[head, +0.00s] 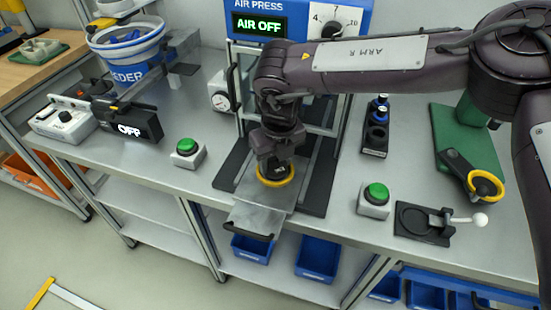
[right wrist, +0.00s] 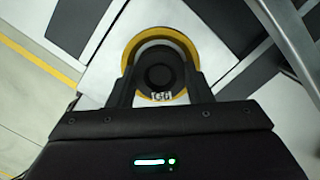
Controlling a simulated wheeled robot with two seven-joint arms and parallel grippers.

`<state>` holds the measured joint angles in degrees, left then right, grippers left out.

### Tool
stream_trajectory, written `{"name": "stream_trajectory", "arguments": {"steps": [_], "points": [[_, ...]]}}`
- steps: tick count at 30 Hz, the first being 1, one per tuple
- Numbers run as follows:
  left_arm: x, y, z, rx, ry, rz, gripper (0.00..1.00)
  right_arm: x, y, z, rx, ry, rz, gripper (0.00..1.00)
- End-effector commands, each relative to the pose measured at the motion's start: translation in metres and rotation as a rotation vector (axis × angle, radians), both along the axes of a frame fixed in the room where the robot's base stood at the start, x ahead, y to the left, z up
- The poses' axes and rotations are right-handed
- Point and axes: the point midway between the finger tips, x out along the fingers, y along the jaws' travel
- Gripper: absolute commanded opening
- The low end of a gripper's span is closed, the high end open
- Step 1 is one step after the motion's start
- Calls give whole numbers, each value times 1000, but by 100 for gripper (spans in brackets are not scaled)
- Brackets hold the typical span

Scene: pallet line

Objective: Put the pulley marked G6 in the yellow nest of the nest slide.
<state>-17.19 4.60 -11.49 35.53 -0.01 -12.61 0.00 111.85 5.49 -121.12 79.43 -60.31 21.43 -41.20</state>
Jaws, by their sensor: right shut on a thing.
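The dark pulley marked G6 (right wrist: 158,73) sits within the ring of the yellow nest (right wrist: 186,45) in the right wrist view, its label towards my gripper. My right gripper (right wrist: 160,88) has a finger on each side of the pulley and is shut on it. In the head view my right gripper (head: 276,160) points down over the yellow nest (head: 262,181) on the nest slide (head: 253,217). The slide is drawn out in front of the air press (head: 300,8). Whether the pulley rests fully on the nest floor cannot be told. My left gripper is not in view.
Two green push buttons (head: 188,147) and (head: 376,193) stand on either side of the press. A black fixture with a white-knobbed lever (head: 420,222) and a yellow-ringed part (head: 484,184) are at right. A feeder bowl (head: 128,55) is at left.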

Motion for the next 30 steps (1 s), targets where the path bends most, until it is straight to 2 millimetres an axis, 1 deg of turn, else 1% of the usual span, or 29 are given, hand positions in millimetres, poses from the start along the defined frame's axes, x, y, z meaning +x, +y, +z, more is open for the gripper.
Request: {"name": "stream_trajectory", "arguments": {"steps": [1,6,13,15,17,20,27,30], "points": [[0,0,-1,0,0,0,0,0,0,-2,0,0,0,47],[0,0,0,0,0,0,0,0,0,-1,0,1,0,68],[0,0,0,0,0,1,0,0,0,0,0,1,0,68],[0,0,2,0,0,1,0,0,0,4,-1,0,0,68],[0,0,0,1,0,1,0,-1,0,9,0,0,-1,68],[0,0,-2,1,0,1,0,-2,-1,26,1,-2,1,68],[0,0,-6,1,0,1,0,-7,-4,78,1,-4,0,68],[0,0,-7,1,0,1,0,-10,-5,96,1,-3,0,68]]}}
